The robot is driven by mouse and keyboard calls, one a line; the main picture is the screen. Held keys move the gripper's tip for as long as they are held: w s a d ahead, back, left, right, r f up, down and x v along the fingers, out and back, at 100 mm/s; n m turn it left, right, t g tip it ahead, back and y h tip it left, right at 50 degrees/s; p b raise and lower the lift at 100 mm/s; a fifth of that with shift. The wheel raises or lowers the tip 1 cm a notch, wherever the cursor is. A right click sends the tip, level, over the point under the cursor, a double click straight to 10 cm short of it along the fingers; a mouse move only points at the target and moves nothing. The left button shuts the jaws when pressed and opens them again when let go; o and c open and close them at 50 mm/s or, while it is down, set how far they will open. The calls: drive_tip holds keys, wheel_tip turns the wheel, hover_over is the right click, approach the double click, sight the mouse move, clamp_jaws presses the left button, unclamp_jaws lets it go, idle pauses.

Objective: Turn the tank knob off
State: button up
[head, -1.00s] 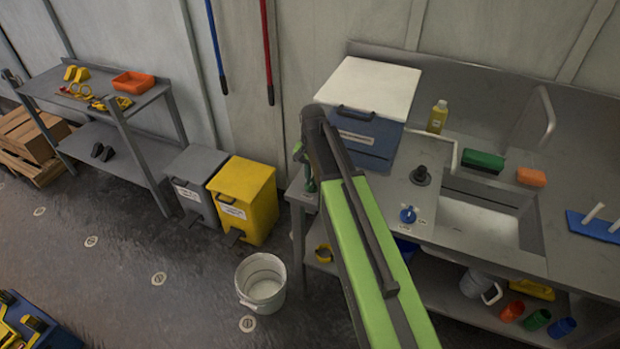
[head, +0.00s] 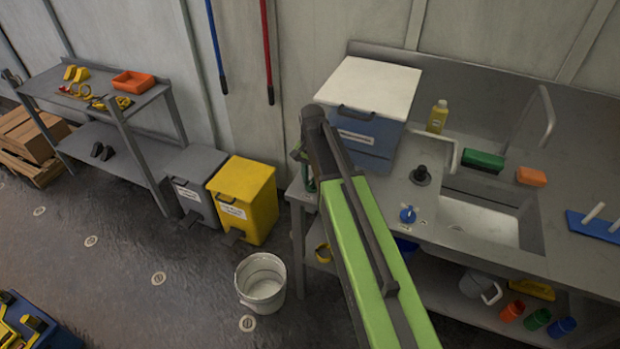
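A small blue knob (head: 407,214) stands on the grey counter beside the sink, with small pale labels near it. A black round fitting (head: 421,175) stands just behind it. Which of these is the tank knob I cannot tell for sure. My green and dark arm reaches up from the lower middle, left of the blue knob and apart from it. My gripper (head: 302,167) shows only in part, as green pieces at the counter's left end. The arm's end hides the rest, so its opening does not show.
A blue box with a white lid (head: 367,88) stands at the counter's back left. The sink (head: 478,222), a yellow bottle (head: 437,117), a green brush (head: 483,160) and an orange sponge (head: 531,176) are to the right. A yellow bin (head: 243,200) and a white bucket (head: 261,283) stand on the floor.

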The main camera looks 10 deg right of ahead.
sight(312, 180)
drive_tip(key=shift+d, duration=0.1)
drive_tip(key=shift+r, duration=0.1)
drive_tip(key=shift+r+p, duration=0.2)
drive_tip(key=shift+p, duration=0.1)
wheel_tip(312, 180, up, 17)
drive_tip(key=p, duration=1.7)
drive_tip(key=shift+f, duration=0.1)
